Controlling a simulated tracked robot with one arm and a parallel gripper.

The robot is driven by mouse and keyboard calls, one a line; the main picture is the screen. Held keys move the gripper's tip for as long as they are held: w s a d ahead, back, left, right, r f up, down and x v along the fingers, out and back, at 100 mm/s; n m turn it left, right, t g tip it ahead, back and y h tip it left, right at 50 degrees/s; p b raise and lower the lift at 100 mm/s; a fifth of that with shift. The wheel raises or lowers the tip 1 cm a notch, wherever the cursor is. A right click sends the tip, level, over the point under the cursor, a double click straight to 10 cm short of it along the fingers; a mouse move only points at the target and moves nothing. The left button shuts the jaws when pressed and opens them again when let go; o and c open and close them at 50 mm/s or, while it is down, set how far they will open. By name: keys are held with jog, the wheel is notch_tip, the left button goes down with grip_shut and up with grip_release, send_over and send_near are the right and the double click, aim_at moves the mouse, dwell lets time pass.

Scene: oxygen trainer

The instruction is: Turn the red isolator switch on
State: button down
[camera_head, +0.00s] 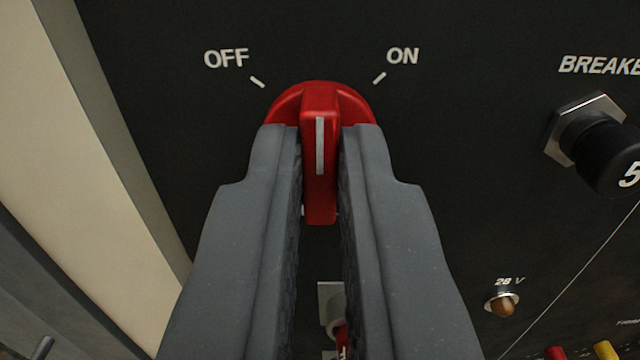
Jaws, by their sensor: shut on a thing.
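The red isolator switch (320,105) is a round red knob with a raised handle bar and a white pointer line, on a dark panel in the head camera view. Its pointer stands about straight up, between the OFF mark (257,81) at the upper left and the ON mark (379,78) at the upper right. My gripper (320,150) has its two grey fingers on either side of the handle bar and is shut on it. The fingers hide the lower sides of the knob.
A black breaker knob (600,150) with a metal hex nut sticks out at the right. A 28 V lamp (502,304) sits below it, with red (555,353) and yellow (605,350) parts at the bottom edge. A pale frame (90,140) borders the panel at the left.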

jog(key=m, duration=0.3)
jog(key=shift+f+m, duration=0.1)
jog(key=shift+m, duration=0.3)
jog(key=m, duration=0.4)
jog(key=shift+d+f+m+p, duration=0.1)
jog(key=shift+m+p, duration=0.2)
jog(key=c, duration=1.5)
grip_release()
jog(key=shift+d, duration=0.1)
jog(key=shift+s+r, duration=0.2)
jog(key=shift+s, duration=0.35)
jog(key=s, duration=1.2)
jog(key=shift+s+d+f, duration=0.15)
jog(key=shift+s+d, duration=0.15)
